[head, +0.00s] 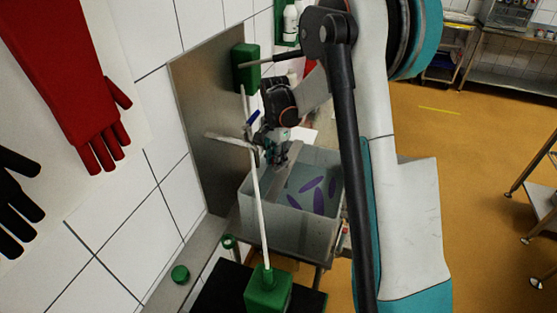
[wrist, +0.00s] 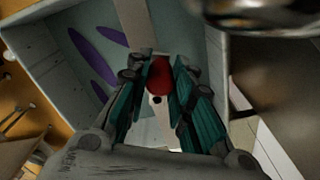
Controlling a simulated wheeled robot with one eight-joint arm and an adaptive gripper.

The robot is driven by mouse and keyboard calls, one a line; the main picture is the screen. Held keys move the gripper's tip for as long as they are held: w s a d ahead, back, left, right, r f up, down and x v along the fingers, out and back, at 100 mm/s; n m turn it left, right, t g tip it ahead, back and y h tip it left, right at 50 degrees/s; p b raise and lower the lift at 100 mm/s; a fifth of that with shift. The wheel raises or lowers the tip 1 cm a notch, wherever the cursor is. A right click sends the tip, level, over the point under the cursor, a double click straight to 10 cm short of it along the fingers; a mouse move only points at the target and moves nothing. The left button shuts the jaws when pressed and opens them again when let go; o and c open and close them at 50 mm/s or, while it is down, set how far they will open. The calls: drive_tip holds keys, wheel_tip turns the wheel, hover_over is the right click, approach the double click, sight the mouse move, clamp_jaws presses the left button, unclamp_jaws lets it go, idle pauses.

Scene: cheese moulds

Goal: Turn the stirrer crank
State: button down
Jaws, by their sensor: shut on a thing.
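The knob looks like the stirrer crank's handle. A pale flat bar (wrist: 132,22) runs away beyond the knob; I cannot tell whether they are joined. The crank's pivot and the stirrer below are hidden. In the head view the fingers cover the knob.
The grey tub (head: 275,239) has purple oval marks inside. A thin white pole (head: 260,215) rises from a green block (head: 267,292) in front of my gripper. A steel panel (head: 200,100) and tiled wall stand close on the left. Open orange floor lies right.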

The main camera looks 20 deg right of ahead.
drive_tip(key=shift+w+a+m, duration=0.1)
drive_tip(key=shift+w+m, duration=0.1)
drive_tip(key=shift+m, duration=0.2)
drive_tip(key=c, duration=1.4)
unclamp_jaws()
drive_tip(key=shift+o, duration=0.2)
wheel_tip(320, 180, up, 12)
drive_tip(key=shift+c, duration=0.6)
